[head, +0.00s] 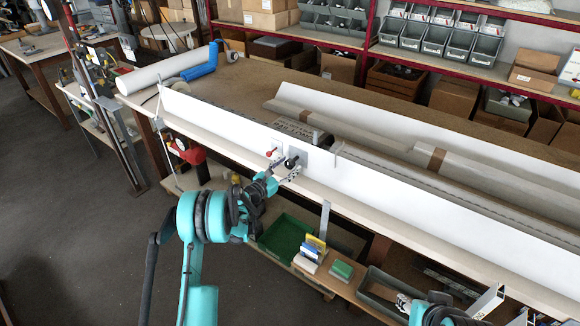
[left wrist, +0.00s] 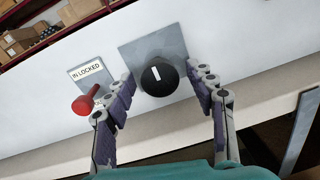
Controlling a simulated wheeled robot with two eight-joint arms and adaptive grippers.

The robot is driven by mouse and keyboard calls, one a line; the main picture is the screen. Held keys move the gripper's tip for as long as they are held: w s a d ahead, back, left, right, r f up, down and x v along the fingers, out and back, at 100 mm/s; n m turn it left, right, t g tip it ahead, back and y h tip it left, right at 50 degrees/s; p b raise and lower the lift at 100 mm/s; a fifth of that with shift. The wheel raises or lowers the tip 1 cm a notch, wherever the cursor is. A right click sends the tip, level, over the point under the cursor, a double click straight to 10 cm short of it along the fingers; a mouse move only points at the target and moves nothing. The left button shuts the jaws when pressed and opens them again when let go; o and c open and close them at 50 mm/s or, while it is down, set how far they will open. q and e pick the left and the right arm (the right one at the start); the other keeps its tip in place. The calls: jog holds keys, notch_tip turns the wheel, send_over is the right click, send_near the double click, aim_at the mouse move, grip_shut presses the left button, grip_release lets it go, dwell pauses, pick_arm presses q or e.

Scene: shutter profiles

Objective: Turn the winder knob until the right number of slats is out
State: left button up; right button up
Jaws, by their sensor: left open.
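The winder knob (left wrist: 159,77) is black and round with a white mark, on a grey square plate (left wrist: 132,56) fixed to a long white panel. In the head view the knob (head: 291,162) sits on the panel's front face. My left gripper (left wrist: 161,84) is open, with one finger on each side of the knob; contact is not clear. A red-knobbed lever (left wrist: 86,101) with an "IN LOCKED" label (left wrist: 89,73) is left of the knob. A long slatted profile (head: 400,160) lies behind the panel; I cannot count its slats. Part of my right arm (head: 440,312) shows at the bottom right.
The white panel (head: 430,195) runs along the bench's front edge. A white roll (head: 160,73) and a blue tool (head: 202,67) lie at the bench's left end. A green bin (head: 284,238) and small boxes (head: 312,250) are on the low shelf beneath.

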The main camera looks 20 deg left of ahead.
pick_arm(q)
jog(key=shift+w+d, duration=0.25)
jog(key=shift+w, duration=0.35)
jog(key=c, duration=1.2)
jog(key=shift+o, duration=0.2)
jog(key=shift+m+b, duration=0.3)
jog(key=shift+m, duration=0.2)
